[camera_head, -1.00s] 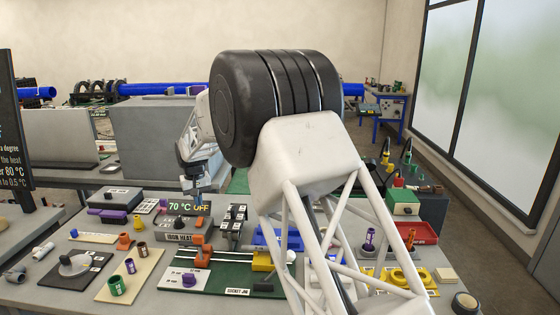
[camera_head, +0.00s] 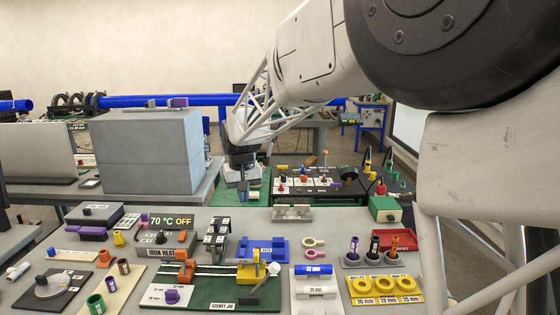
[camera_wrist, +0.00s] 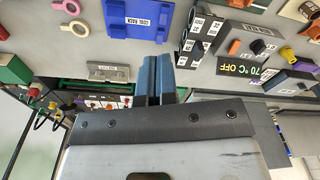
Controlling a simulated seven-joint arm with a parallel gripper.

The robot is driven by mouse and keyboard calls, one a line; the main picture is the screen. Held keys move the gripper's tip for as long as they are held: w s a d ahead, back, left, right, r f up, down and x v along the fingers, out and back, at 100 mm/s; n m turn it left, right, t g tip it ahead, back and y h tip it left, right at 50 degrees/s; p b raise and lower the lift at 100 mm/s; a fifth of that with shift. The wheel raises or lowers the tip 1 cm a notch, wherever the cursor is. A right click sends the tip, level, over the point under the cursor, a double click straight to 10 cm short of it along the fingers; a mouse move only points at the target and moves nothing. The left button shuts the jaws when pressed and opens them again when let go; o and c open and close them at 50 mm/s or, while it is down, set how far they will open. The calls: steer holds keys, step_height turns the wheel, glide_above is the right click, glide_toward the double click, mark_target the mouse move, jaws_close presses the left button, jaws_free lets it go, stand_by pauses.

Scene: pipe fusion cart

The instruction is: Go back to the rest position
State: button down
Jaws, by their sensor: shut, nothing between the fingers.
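My gripper (camera_head: 249,194) hangs fingers down near the far edge of the bench, behind the black switch blocks (camera_head: 216,232) and to the right of the heater display. Its two blue fingers also show in the wrist view (camera_wrist: 158,78), side by side and closed together, with nothing held. The iron heater box (camera_head: 168,240) reads 70 °C OFF. The socket jig (camera_head: 225,290) on its green board, with orange and yellow clamps, lies in front, apart from my gripper. No rest position marker can be made out.
A large grey box (camera_head: 150,150) stands behind at the left. The blue rack (camera_head: 263,248), a grey metal block (camera_head: 292,213), a red tray (camera_head: 390,262) and a yellow holder (camera_head: 385,288) occupy the bench. A second bench with small parts (camera_head: 310,180) lies beyond.

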steer(key=s+d+r+m+t, duration=0.1)
steer(key=s+d+r, duration=0.1)
steer(key=s+d, duration=0.75)
steer(key=s+d+r+m, duration=0.1)
steer(key=s+d+r, duration=0.1)
steer(key=s+d, duration=0.75)
steer(key=s+d+f, duration=0.2)
steer(key=s+d, duration=0.1)
steer(key=s, duration=0.4)
steer(key=s+d+f+m, duration=0.1)
steer(key=s+d+f, duration=0.1)
steer(key=s, duration=0.6)
steer(key=s+d+f+m, duration=0.1)
steer(key=s+d+f, duration=0.1)
steer(key=s+d, duration=0.3)
steer(key=s, duration=0.3)
steer(key=shift+t, duration=0.4)
